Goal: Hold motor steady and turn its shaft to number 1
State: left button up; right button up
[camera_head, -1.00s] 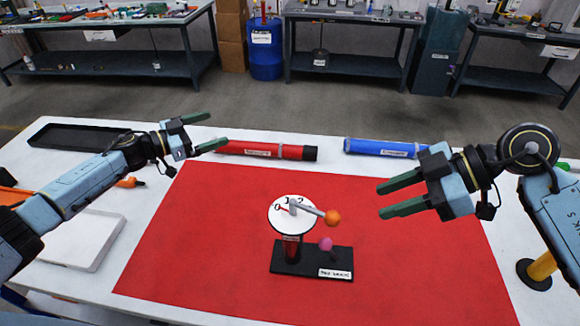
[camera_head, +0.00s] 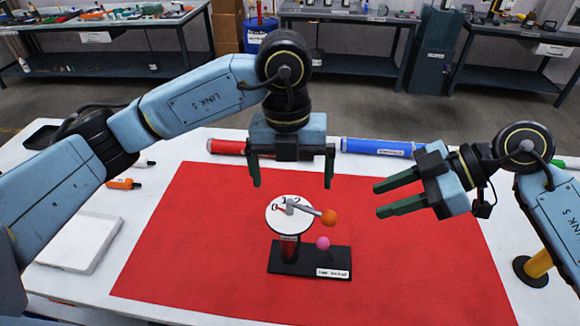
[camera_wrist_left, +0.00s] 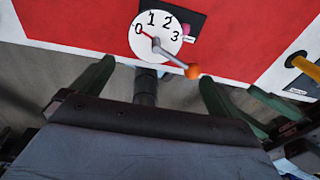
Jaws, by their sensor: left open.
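The motor has a white round dial (camera_head: 276,214) on a black base (camera_head: 287,262). It stands upright on the red mat (camera_head: 190,250). A grey shaft lever (camera_head: 305,208) with an orange ball (camera_head: 329,217) points right in the head view. A pink ball (camera_head: 323,243) sits below it. In the left wrist view the dial (camera_wrist_left: 147,27) shows 0, 1, 2 and 3, with a red pointer by 0 and the orange ball (camera_wrist_left: 192,71) at lower right. My left gripper (camera_head: 292,184) is open and empty, just behind and above the dial. My right gripper (camera_head: 380,199) is open and empty, right of the motor.
A red tube (camera_head: 226,147) and a blue tube (camera_head: 378,148) lie along the table's back edge. A white box (camera_head: 80,238) and an orange-handled tool (camera_head: 123,184) are at the left. A yellow post (camera_head: 538,263) stands at the right. The mat around the motor is clear.

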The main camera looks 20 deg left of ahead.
aim_at(289, 213)
pick_arm(q)
jog(key=shift+a+r+t+y, duration=0.1)
jog(key=shift+r+t+y, duration=0.2)
jog(key=shift+y, duration=0.1)
jog(key=shift+w+f, duration=0.1)
jog(key=shift+f, duration=0.05)
notch_tip(289, 213, down, 13)
jog(key=shift+a, duration=0.1)
